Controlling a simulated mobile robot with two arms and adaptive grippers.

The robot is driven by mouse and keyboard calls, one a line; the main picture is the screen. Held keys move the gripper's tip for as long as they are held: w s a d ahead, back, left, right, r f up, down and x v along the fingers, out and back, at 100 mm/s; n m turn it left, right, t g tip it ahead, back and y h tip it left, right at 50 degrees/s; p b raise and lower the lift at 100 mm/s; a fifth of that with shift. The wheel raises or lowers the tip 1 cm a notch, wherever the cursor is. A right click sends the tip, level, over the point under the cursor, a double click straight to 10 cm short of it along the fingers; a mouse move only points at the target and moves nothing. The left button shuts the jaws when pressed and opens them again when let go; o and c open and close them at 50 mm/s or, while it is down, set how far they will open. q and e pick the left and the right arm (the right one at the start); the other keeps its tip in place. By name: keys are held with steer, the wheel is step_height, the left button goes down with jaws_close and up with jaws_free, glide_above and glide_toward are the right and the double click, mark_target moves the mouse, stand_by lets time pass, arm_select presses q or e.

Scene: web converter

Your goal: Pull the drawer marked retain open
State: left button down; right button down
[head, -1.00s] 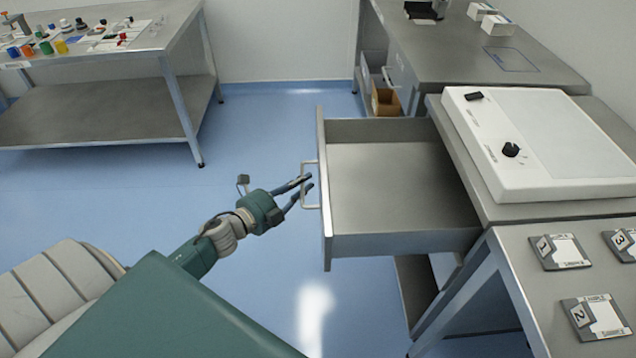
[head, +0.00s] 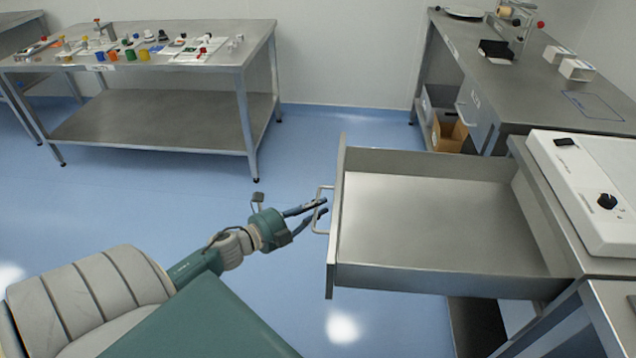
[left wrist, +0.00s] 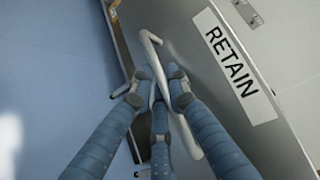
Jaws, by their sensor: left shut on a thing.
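The drawer (head: 440,217) marked retain stands far out of the bench on the right in the head view, and its inside looks empty. Its RETAIN label (left wrist: 236,66) shows on the front in the left wrist view. The pale bar handle (head: 320,208) is on the drawer front and also shows in the left wrist view (left wrist: 150,45). My left gripper (head: 318,208) is shut on the handle, with its blue fingers (left wrist: 158,92) around the bar. My right gripper is not in view.
A white device (head: 590,190) with a black knob sits on the bench above the drawer. A table (head: 150,65) with small coloured items stands at the back left. Another bench (head: 520,90) with a cardboard box (head: 448,132) under it stands behind the drawer. Blue floor (head: 230,180) is free left of the drawer.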

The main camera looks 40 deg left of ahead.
arm_select(q)
steer(key=shift+f, duration=0.1)
steer(key=c, duration=1.7)
jaws_free()
steer(key=shift+o, duration=0.2)
steer(key=v, duration=1.2)
